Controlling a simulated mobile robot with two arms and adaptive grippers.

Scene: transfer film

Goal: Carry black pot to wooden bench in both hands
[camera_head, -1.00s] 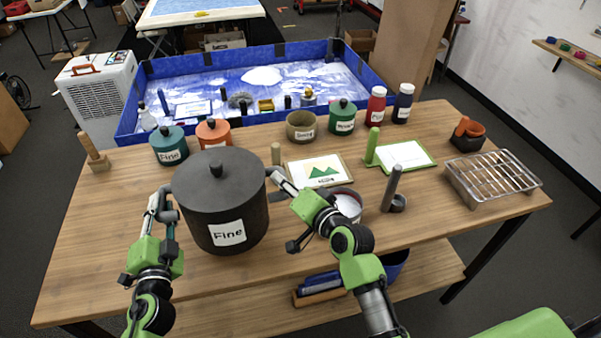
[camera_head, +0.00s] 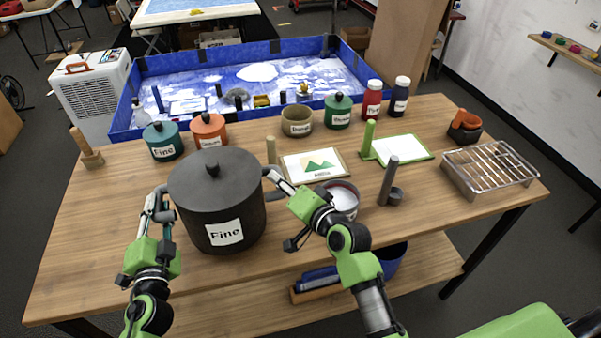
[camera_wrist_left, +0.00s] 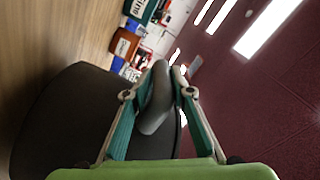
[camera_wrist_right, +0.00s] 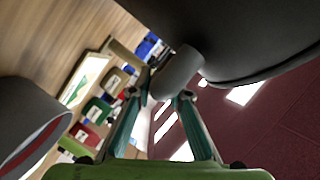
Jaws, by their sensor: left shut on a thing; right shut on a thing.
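The black pot (camera_head: 197,207) is lidded and has a white "Fine" label on its front. It is upright over the left part of the wooden bench (camera_head: 90,255); I cannot tell whether its base touches the wood. My left gripper (camera_head: 160,205) is shut on the pot's left handle, a grey loop seen between the fingers in the left wrist view (camera_wrist_left: 158,100). My right gripper (camera_head: 277,183) is shut on the right handle, which shows in the right wrist view (camera_wrist_right: 177,72). The pot's underside is hidden in the head view.
A teal pot (camera_head: 164,141) and an orange pot (camera_head: 209,130) stand behind the black pot. A wire rack (camera_head: 490,170) stands far right. Bare wood lies left and in front.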

